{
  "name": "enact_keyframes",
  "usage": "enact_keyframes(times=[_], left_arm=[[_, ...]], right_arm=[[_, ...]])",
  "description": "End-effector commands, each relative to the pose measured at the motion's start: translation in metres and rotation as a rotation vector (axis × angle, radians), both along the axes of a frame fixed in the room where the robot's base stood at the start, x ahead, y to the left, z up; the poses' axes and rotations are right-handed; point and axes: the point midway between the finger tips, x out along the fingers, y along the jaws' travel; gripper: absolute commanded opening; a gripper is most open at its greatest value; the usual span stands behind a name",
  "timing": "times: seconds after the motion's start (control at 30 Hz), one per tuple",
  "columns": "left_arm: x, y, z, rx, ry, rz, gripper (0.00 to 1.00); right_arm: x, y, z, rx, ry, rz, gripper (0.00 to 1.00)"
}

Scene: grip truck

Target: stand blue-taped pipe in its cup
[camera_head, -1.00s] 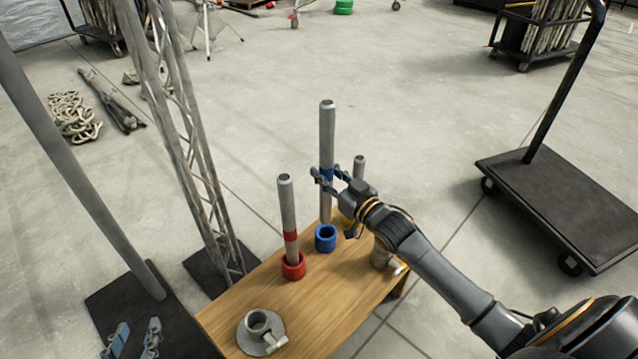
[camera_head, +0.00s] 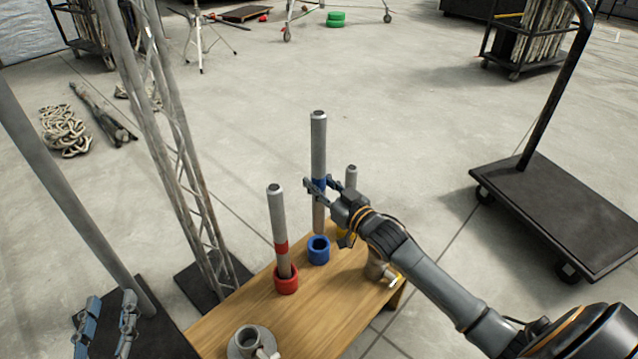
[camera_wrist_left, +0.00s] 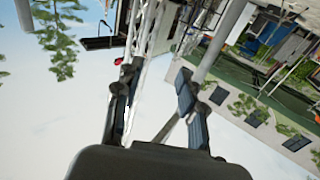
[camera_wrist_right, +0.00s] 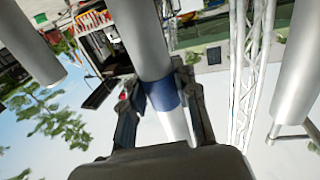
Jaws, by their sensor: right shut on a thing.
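The blue-taped pipe (camera_head: 318,145) is upright in my right gripper (camera_head: 320,186), which is shut on it at the blue tape. In the right wrist view the blue tape (camera_wrist_right: 162,94) sits between the fingers (camera_wrist_right: 160,95). The pipe's lower end shows just behind and above the blue cup (camera_head: 319,250), which looks empty; the exact gap is hard to judge. My left gripper (camera_head: 106,325) is at the lower left of the head view, far from the pipe. Its fingers (camera_wrist_left: 155,100) are apart with nothing between them.
A red-taped pipe (camera_head: 278,220) stands in the red cup (camera_head: 286,281). A metal clamp fitting (camera_head: 250,342) lies on the wooden table (camera_head: 300,312). A truss and pole stand left; a cart (camera_head: 560,210) right.

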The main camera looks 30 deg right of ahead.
Motion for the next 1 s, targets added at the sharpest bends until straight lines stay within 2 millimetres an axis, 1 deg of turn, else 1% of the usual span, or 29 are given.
enact_keyframes(times=[0.47,0.77,1.0], left_arm=[[-0.004,-0.006,0.046,-0.068,-0.257,-0.015,0.40],[-0.015,-0.007,0.075,-0.114,-0.423,-0.026,0.40],[-0.027,-0.007,0.095,-0.152,-0.556,-0.032,0.40]], right_arm=[[0.000,0.000,-0.010,0.000,-0.004,0.001,0.00],[0.000,0.000,-0.016,0.000,-0.004,0.001,0.00],[0.000,0.000,-0.021,0.000,-0.004,0.001,0.00]])
